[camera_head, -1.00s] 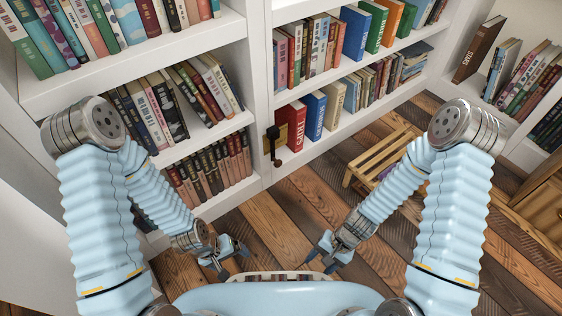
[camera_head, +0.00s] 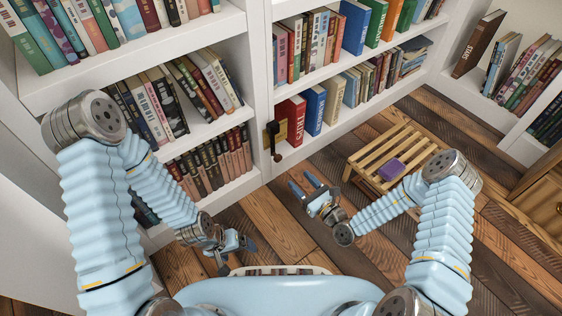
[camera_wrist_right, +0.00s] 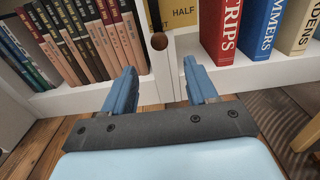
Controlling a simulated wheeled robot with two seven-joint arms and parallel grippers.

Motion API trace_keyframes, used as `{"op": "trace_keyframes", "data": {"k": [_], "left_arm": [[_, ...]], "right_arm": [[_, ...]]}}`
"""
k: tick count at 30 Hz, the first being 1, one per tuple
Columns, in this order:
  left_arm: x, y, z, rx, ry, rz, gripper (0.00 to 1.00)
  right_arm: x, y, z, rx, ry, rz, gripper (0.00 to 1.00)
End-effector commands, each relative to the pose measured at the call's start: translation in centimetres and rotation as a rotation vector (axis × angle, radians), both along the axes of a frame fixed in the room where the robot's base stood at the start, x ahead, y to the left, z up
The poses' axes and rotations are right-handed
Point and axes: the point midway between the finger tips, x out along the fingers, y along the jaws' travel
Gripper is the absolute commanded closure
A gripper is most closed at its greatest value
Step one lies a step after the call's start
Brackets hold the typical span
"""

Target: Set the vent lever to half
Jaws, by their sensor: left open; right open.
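The vent lever (camera_head: 275,143) is a dark arm with a round knob, on a brass plate (camera_head: 282,130) fixed to the upright between the two bookshelves. In the head view its knob end is low, toward the floor. In the right wrist view the round brown knob (camera_wrist_right: 159,41) shows ahead, between the directions of the fingers, with the plate (camera_wrist_right: 181,14) reading HALF beside it. My right gripper (camera_head: 301,181) is open and empty, a short way below and in front of the lever, not touching it. My left gripper (camera_head: 239,256) is open and empty, low near my base.
Books fill the shelves; a red book (camera_head: 291,121) and a blue book (camera_head: 315,110) stand just right of the lever. A slatted wooden stool (camera_head: 371,152) with a purple block (camera_head: 391,169) stands to the right. The floor before the shelf is clear.

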Motion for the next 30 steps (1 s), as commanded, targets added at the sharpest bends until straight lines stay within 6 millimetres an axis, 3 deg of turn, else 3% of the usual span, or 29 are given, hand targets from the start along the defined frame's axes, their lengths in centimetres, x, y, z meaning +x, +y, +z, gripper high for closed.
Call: {"op": "trace_keyframes", "data": {"k": [9,15,27,30], "left_arm": [[0.1,0.0,-1.6,0.000,-0.003,0.003,0.12],[0.1,0.0,-2.1,0.001,-0.004,0.004,0.12],[0.1,0.0,-2.2,0.002,-0.005,0.004,0.12],[0.1,0.0,-2.2,0.001,-0.005,0.004,0.12]], "right_arm": [[5.8,4.4,-0.2,0.000,-0.003,0.005,0.43],[8.3,6.2,-0.1,0.000,-0.001,0.005,0.43],[9.0,6.7,0.0,0.000,0.001,0.004,0.43],[9.0,6.7,0.0,0.000,0.001,0.004,0.56]]}}
